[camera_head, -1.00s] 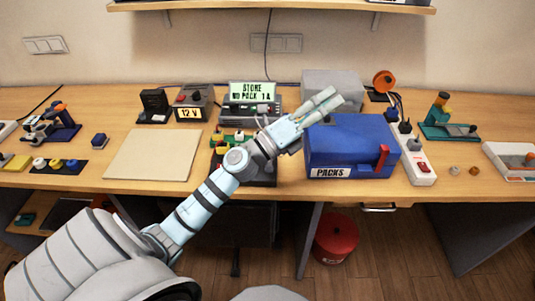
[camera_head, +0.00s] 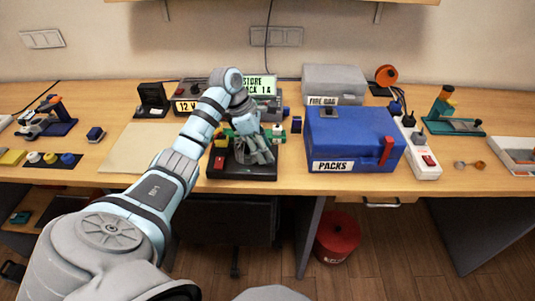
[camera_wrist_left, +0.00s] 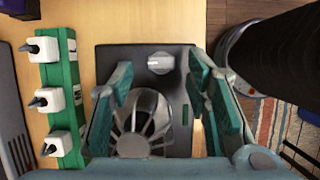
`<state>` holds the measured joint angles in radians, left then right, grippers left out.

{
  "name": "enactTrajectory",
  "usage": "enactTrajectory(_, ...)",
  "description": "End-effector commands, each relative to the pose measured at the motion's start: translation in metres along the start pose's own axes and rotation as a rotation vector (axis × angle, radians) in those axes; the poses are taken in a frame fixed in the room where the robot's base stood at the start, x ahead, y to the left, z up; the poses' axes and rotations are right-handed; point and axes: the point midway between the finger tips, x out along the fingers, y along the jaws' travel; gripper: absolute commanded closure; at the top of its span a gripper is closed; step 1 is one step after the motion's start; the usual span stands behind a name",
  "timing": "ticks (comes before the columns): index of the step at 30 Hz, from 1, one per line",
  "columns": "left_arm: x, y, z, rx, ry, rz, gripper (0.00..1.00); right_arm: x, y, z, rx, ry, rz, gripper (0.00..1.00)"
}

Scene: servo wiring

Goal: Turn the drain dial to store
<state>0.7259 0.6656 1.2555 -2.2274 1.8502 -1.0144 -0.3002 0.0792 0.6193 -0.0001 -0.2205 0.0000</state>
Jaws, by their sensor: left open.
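The dial (camera_wrist_left: 160,62) is a pale grey round knob with a raised bar, on a black plate (camera_wrist_left: 125,57) in the left wrist view. I cannot read any marks around it. In the head view my left gripper (camera_head: 260,153) covers that part of the black board (camera_head: 228,178), hiding the dial. My left gripper is open above the board, also seen in the left wrist view (camera_wrist_left: 161,78), with the dial between and just beyond its fingertips. No contact with the dial is visible.
A green strip (camera_wrist_left: 62,75) with several white plugs runs beside the board. A red switch (camera_head: 220,161) is on the board. The blue PACKS box (camera_head: 350,142) stands close on the right. A lit display (camera_head: 258,86), partly covered, stands behind, beside the 12 V unit (camera_head: 188,106).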

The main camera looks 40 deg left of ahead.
Motion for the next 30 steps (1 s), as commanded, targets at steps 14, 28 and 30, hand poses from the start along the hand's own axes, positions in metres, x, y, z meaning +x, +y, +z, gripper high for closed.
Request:
enactTrajectory(14,0.022,0.0,0.0,-0.001,-0.001,0.001,0.66,0.0,0.0,0.0,0.0,0.001,0.0,1.0)
enactTrajectory(28,0.021,0.0,0.0,-0.013,-0.001,0.006,1.0,-0.002,0.0,-0.001,0.0,0.002,0.0,1.0)
enactTrajectory(30,0.021,0.0,0.0,-0.026,-0.001,0.012,1.0,-0.003,0.0,-0.001,0.0,0.002,0.0,1.0)
